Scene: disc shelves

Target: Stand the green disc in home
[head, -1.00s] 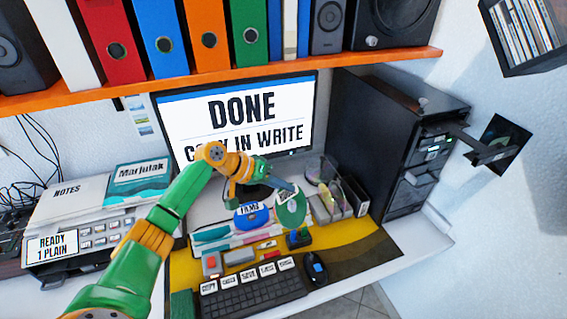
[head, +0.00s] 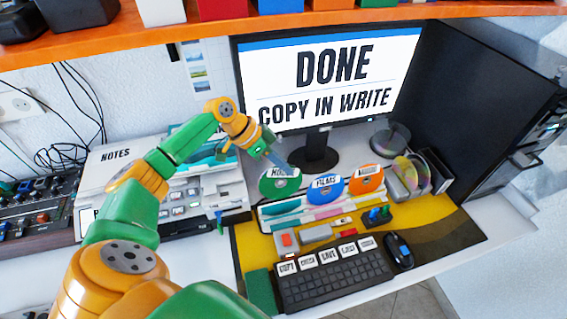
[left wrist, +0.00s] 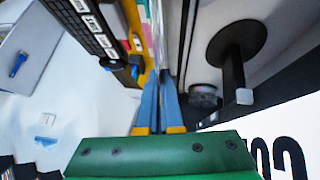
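The green disc (head: 279,185) stands roughly upright at the left end of a row of labelled places, behind a white label that seems to start with "HO". My left gripper (head: 281,162) is at its top edge, with its blue fingertips close together. In the left wrist view the blue fingers (left wrist: 158,105) close on a thin, edge-on disc. I cannot tell whether the disc's lower edge rests in its place. A blue disc (head: 327,188) marked FILMS stands right of it, then an orange disc (head: 366,181) behind another label. My right gripper is not in view.
The monitor (head: 330,75) reads DONE, COPY IN WRITE. A keyboard (head: 335,273) and mouse (head: 398,251) lie in front on the yellow mat (head: 440,232). Clear discs in a holder (head: 410,175) stand right of the row. The black tower (head: 455,110) is at the right.

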